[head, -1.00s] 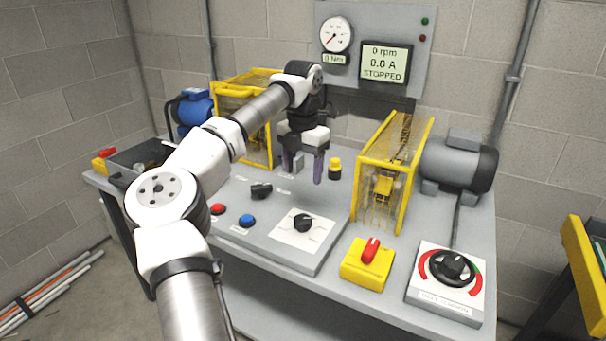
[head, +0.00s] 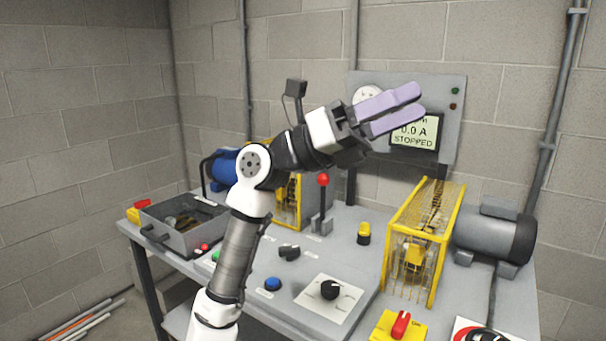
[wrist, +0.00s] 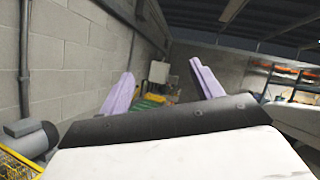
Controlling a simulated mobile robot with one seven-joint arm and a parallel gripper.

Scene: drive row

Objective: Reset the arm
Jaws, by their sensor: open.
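My gripper (head: 408,108) is raised above the bench in the head view, its two lilac fingers apart and pointing right. It is open and nothing is between the fingers. The fingers cover part of the gauge and of the readout panel (head: 415,138), which shows 0.0 A and STOPPED. In the wrist view my gripper (wrist: 160,85) faces away along the wall, with both lilac fingers spread and empty.
The grey bench (head: 345,225) lies below my arm. On it stand a red-knobbed lever (head: 323,180), a yellow cage guard (head: 424,240), a grey motor (head: 494,235), a black dial (head: 330,289), a red-handled yellow switch (head: 400,326) and a grey bin (head: 178,228).

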